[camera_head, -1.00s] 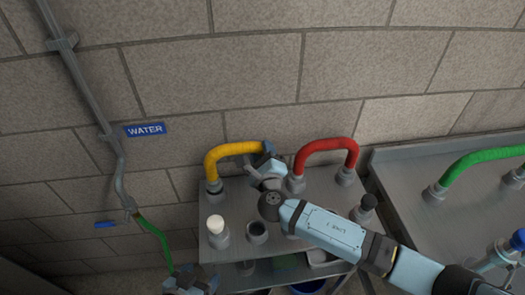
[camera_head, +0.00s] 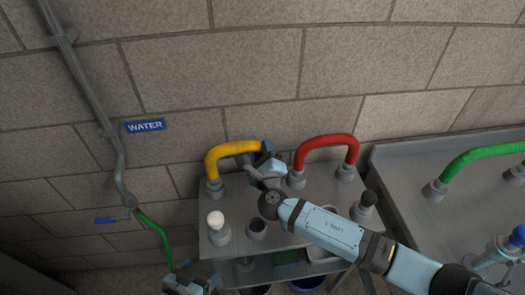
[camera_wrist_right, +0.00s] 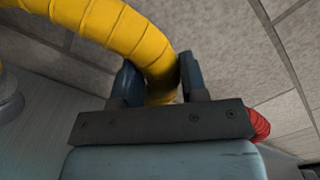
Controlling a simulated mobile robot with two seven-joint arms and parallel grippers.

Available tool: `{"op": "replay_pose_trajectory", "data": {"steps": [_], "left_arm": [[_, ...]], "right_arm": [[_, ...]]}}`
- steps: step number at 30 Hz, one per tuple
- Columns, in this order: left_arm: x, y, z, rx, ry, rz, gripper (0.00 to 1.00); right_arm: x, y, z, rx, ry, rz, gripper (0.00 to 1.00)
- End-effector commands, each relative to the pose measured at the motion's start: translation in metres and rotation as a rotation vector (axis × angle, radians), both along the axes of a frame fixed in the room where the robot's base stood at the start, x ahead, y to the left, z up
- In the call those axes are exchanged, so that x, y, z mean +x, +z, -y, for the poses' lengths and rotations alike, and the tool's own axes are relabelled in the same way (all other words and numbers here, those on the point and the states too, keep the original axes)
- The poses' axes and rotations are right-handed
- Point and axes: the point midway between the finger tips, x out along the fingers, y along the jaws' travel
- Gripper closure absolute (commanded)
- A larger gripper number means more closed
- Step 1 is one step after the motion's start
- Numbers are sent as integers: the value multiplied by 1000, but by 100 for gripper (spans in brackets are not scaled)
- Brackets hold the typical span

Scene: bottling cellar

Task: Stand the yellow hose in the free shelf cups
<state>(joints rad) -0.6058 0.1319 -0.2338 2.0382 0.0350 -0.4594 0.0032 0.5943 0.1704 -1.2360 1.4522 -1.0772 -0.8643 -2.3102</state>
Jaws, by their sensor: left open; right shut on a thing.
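The yellow hose (camera_head: 235,148) is bent in an arch over the back left of the metal shelf. Its left end meets a grey cup (camera_head: 215,187); I cannot tell how deep it sits. My right gripper (camera_head: 267,156) is shut on the hose near its right end, and its jaws hide that end and whatever is under it. In the right wrist view the yellow hose (camera_wrist_right: 130,38) runs down between the two fingers (camera_wrist_right: 157,80). My left gripper (camera_head: 190,275) is open and empty, low at the picture's bottom left, in front of the shelf.
A red hose (camera_head: 325,141) stands in cups right beside my right gripper. A WATER sign (camera_head: 145,125) and a pipe are on the wall.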

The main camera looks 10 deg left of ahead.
Motion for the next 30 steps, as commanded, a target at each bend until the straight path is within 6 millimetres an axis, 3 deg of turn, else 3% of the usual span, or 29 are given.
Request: {"op": "replay_pose_trajectory", "data": {"steps": [23,24,27,28,30], "left_arm": [[1,-1,4,-13,9,-1,27],[1,-1,4,-12,9,-2,27],[0,-2,3,-10,7,-1,27],[0,-2,3,-9,6,-2,27],[0,-2,2,-5,4,-2,27]], "right_arm": [[0,-6,0,1,0,1,100],[0,-6,0,0,0,1,58],[0,-6,0,0,1,1,35],[0,-6,0,0,1,1,31],[0,-6,0,0,1,1,31]]}}
